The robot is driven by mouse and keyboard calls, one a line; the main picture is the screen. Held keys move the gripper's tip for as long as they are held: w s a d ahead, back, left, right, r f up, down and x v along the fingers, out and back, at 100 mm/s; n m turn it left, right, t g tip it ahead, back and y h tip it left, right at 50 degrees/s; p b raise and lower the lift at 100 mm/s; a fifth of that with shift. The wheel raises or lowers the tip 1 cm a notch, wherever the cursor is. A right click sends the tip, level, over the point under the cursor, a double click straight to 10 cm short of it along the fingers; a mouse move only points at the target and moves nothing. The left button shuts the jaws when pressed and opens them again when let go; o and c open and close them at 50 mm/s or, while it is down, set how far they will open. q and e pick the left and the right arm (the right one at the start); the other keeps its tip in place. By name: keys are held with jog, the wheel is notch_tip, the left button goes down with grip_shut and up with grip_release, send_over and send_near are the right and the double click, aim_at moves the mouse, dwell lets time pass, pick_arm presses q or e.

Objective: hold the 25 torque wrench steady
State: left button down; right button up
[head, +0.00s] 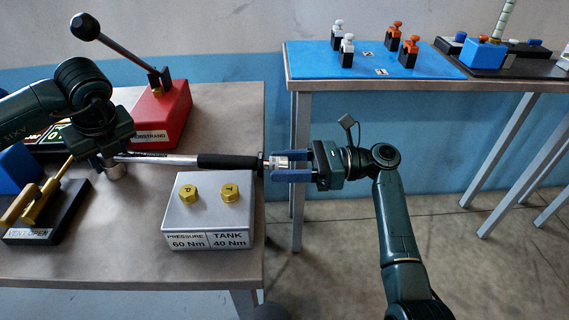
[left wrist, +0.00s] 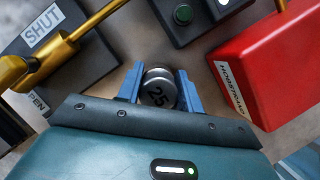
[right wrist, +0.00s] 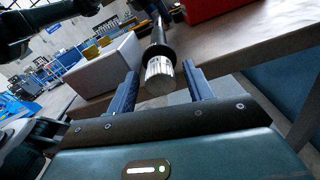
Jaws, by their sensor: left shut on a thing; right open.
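The torque wrench lies level across the table in the head view, with a steel shaft and a black grip (head: 228,162). Its round head, marked 25 (left wrist: 158,92), is between the blue fingers of my left gripper (left wrist: 160,85), which is shut on it. The left fingers are mostly hidden by the arm in the head view. My right gripper (head: 290,167) is open, with its blue fingers on either side of the wrench's silver end knob (head: 279,162). In the right wrist view the knob (right wrist: 159,75) sits between the fingers with gaps on both sides.
A grey block (head: 212,236) with two brass caps, labelled PRESSURE 60 Nm and TANK 40 Nm, stands just in front of the wrench. A red unit (head: 165,115) with a lever stands behind. A brass valve (head: 38,200) is at left. A second table (head: 430,85) stands at back right.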

pick_arm(q)
jog(key=shift+f, duration=0.1)
pick_arm(e)
jog(key=shift+c, duration=0.3)
jog(key=c, duration=0.9)
